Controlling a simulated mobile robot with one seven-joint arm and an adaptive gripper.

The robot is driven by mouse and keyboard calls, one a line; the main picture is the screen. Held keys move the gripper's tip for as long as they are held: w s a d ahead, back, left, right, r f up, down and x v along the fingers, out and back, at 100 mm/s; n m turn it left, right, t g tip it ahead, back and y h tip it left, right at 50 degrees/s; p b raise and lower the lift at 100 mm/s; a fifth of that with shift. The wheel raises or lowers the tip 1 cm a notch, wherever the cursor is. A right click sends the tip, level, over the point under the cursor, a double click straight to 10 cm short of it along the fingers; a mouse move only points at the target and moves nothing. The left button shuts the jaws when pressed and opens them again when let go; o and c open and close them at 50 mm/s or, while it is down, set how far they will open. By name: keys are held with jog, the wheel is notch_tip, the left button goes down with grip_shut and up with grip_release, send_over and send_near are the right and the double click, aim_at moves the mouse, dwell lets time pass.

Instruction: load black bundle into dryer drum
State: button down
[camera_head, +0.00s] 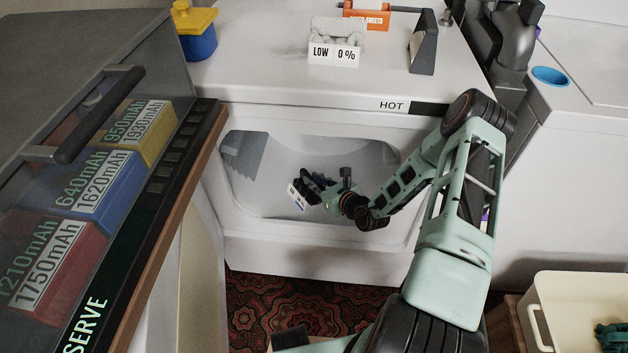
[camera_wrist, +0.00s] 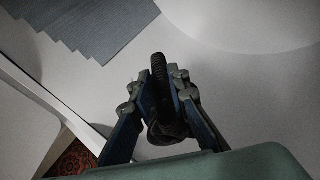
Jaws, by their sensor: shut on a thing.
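The dryer (camera_head: 300,250) is a white machine with a wide front opening. Its drum (camera_head: 270,190) is a pale hollow with a grey stepped piece (camera_head: 243,155) at the left, which also shows at the top left of the wrist view (camera_wrist: 85,25). My gripper (camera_head: 308,190) reaches into the opening from the right. In the wrist view my gripper (camera_wrist: 162,95) is shut on the black bundle (camera_wrist: 160,75), a dark ribbed piece between its fingers. The bundle is small and partly hidden by the fingers. I cannot tell whether it touches the drum.
The opening's rim lies close below my arm. A case of labelled red, blue and yellow blocks (camera_head: 75,210) stands at the left. A cream basket (camera_head: 575,300) with dark green cloth (camera_head: 611,337) is at the lower right. A LOW 0 % sign (camera_head: 334,53) sits on top.

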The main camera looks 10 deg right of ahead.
jog(key=shift+s+r, duration=0.1)
dwell(0.3)
jog(key=shift+f+b, duration=2.6)
jog(key=shift+f, duration=1.45)
jog(key=shift+f, duration=0.2)
jog(key=c, duration=1.8)
grip_release()
jog(key=shift+o, duration=0.6)
jog(key=shift+o, duration=1.1)
jog(key=v, duration=1.2)
